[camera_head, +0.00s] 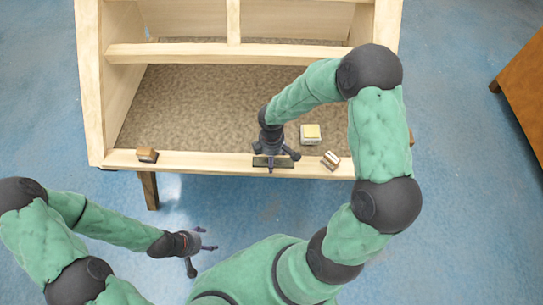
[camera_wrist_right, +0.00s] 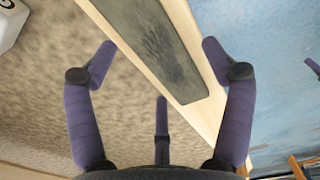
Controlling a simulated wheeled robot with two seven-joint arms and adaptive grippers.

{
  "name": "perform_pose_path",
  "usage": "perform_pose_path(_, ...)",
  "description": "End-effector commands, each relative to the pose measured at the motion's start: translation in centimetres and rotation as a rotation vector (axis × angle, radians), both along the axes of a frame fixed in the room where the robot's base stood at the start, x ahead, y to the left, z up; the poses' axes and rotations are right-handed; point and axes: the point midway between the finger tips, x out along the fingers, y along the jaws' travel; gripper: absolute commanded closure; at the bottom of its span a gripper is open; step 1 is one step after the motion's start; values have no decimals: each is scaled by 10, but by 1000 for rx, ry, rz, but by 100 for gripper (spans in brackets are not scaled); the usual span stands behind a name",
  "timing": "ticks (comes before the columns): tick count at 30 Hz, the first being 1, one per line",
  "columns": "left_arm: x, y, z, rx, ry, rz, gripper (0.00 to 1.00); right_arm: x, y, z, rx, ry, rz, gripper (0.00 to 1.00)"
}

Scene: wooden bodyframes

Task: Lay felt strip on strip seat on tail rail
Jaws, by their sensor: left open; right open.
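The tail rail (camera_head: 210,162) is the pale wooden bar along the near edge of the frame. A dark grey-green strip (camera_wrist_right: 155,45) lies flat along it, and also shows in the head view (camera_head: 287,163). I cannot tell whether this is the felt strip on its seat or one of them alone. My right gripper (camera_head: 274,160) is open just above the strip; in the right wrist view its fingers (camera_wrist_right: 156,62) spread on either side of it, holding nothing. My left gripper (camera_head: 203,249) is open and empty, in front of the frame above the blue floor.
On the rail sit a small brown block (camera_head: 147,155) at left and a brown-and-white block (camera_head: 331,160) at right. A white box with a yellow top (camera_head: 311,134) stands on the speckled panel (camera_head: 190,105). A wooden cabinet (camera_head: 525,95) stands far right.

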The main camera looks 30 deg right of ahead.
Motion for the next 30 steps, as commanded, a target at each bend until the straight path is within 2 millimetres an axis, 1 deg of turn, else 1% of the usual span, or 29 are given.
perform_pose_path(4,0,0,0,0,0,0,27,1,0,5,0,-2,0,18)
perform_pose_path(8,0,0,0,0,0,0,27,1,0,21,-1,-3,-1,18)
perform_pose_path(15,0,0,0,0,0,0,27,1,0,69,-1,-5,0,18)
perform_pose_path(21,0,0,0,0,0,0,27,1,0,102,0,-4,1,18)
perform_pose_path(25,0,0,0,0,0,0,27,1,0,114,0,-2,0,18)
perform_pose_path(30,0,0,0,0,0,0,27,0,0,120,0,0,1,18)
